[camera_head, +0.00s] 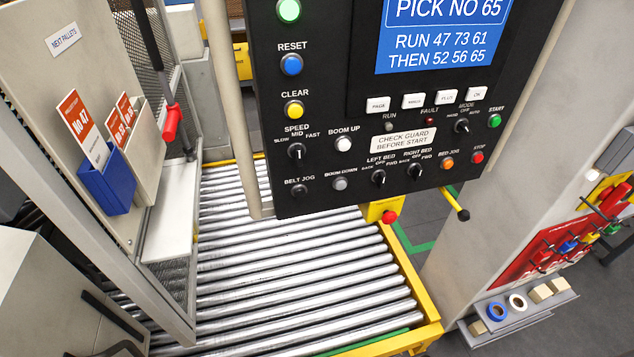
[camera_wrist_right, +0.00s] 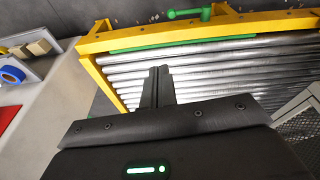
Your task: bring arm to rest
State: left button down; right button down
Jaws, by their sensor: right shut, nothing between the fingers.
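My right gripper (camera_wrist_right: 159,74) shows in the right wrist view, its two dark fingers together with nothing between them. The fingers point toward the silver rollers of the conveyor (camera_wrist_right: 210,75), with a yellow frame beyond them. I cannot tell how far the fingertips are from the rollers. No gripper can be made out in the head view, and my left gripper is in neither view.
A black control panel (camera_head: 330,100) hangs over the roller conveyor (camera_head: 270,290), which has a yellow frame (camera_head: 408,270). At left, a blue card holder (camera_head: 107,188) is on a beige board. At right, a small shelf (camera_head: 520,318) holds tape rolls and blocks.

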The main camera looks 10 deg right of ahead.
jog(key=s+d+f+b, duration=0.1)
jog(key=s+f, duration=0.8)
jog(key=f, duration=0.3)
jog(key=s+d+f+g+b, duration=0.1)
jog(key=s+d+f, duration=0.1)
jog(key=s+f, duration=0.7)
notch_tip(320, 180, down, 4)
jog(key=shift+s+d+r+g, duration=0.1)
jog(key=shift+s+d+g, duration=0.05)
jog(key=shift+s+g, duration=0.15)
